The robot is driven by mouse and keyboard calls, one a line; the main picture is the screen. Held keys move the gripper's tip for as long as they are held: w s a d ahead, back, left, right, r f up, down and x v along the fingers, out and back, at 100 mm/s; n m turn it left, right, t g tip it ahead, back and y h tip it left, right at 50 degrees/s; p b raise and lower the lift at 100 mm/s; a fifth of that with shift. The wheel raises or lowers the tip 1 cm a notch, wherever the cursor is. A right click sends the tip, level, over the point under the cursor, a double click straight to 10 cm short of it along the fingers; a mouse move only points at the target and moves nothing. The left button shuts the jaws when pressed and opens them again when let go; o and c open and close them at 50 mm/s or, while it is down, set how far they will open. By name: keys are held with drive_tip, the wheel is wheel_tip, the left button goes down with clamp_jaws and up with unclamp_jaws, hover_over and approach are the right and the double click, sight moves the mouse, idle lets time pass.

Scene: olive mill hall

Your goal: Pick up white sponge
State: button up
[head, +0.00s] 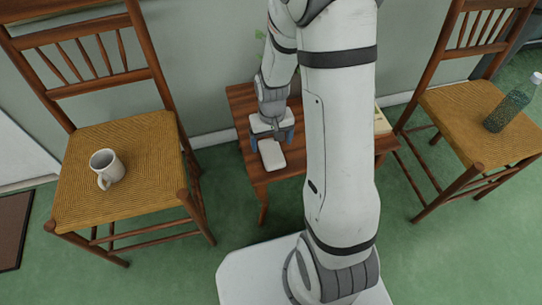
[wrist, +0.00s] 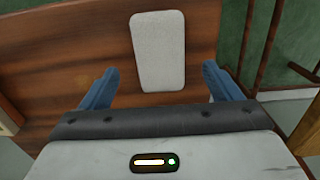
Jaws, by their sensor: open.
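The white sponge (head: 271,154) lies flat on the small wooden table (head: 262,175), near its left end in the head view. In the wrist view the sponge (wrist: 158,50) is a pale, slightly tapered block lying lengthwise, just beyond the fingertips and between their lines. My gripper (head: 271,143) is above the table at the sponge's far end, with its blue fingers apart. In the wrist view my gripper (wrist: 160,80) is open and empty, and the sponge's near end reaches toward the gap between the fingers. I cannot tell the exact height of the fingers above the tabletop.
A chair with a woven seat (head: 150,155) holds a white mug (head: 107,168) at left. Another chair (head: 455,120) holds a green bottle (head: 508,108) at right. A light-coloured book-like object (head: 381,122) lies on the table's right side. The wall is close behind the table.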

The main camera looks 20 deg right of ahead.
sight(272, 151)
wheel_tip(272, 151, down, 5)
drive_tip(key=b, duration=0.3)
drive_tip(key=shift+w+f, duration=0.1)
drive_tip(key=shift+f, duration=0.05)
drive_tip(key=shift+c, duration=0.2)
drive_tip(key=c, duration=1.1)
wheel_tip(272, 151, up, 10)
drive_tip(key=p, duration=0.5)
